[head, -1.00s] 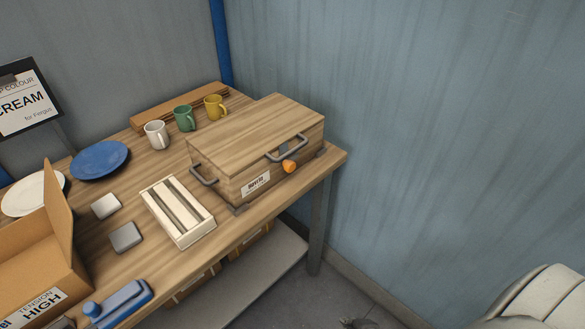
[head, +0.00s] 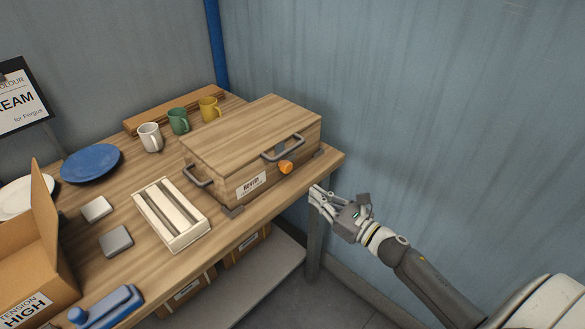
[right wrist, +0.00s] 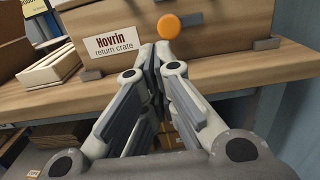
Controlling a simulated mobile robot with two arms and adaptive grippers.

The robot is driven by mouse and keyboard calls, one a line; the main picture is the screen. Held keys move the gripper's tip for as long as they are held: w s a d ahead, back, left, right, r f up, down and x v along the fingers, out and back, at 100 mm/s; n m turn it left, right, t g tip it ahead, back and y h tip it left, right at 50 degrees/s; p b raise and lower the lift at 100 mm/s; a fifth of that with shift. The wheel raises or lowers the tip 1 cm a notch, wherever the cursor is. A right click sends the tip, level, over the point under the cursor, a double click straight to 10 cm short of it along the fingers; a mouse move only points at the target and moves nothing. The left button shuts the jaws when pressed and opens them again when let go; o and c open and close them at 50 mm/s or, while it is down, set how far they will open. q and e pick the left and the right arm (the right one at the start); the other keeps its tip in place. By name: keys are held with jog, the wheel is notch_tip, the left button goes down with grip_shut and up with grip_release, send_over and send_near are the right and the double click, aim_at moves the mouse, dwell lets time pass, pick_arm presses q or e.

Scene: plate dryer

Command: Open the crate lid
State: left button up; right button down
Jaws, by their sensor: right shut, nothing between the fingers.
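The wooden crate (head: 240,160) stands near the right end of the table with its lid (head: 252,132) down. Two grey handles show, one on the front (head: 283,148) and one at the left (head: 197,176). An orange knob (head: 286,167) sits on the front face. In the right wrist view the knob (right wrist: 168,26) and the label "Hovrin return crate" (right wrist: 115,43) are just beyond the fingers. My right gripper (head: 313,194) is shut and empty, in front of and slightly below the crate, apart from it. My left gripper is not in view.
A slotted white rack (head: 171,214) lies left of the crate. Several mugs (head: 178,121) and a blue plate (head: 91,163) stand behind and left. An open cardboard box (head: 48,248) is at the left front. A blue wall (head: 420,120) is close on the right.

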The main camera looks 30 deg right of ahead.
jog(key=w+a+r+p, duration=0.1)
jog(key=w, duration=0.2)
jog(key=w+a+r+p, duration=0.1)
jog(key=w+p, duration=0.1)
jog(key=w+a+r+p, duration=0.1)
jog(key=w+r+p, duration=0.1)
jog(key=w, duration=0.1)
jog(key=shift+w+a+r, duration=0.1)
jog(key=shift+w, duration=0.25)
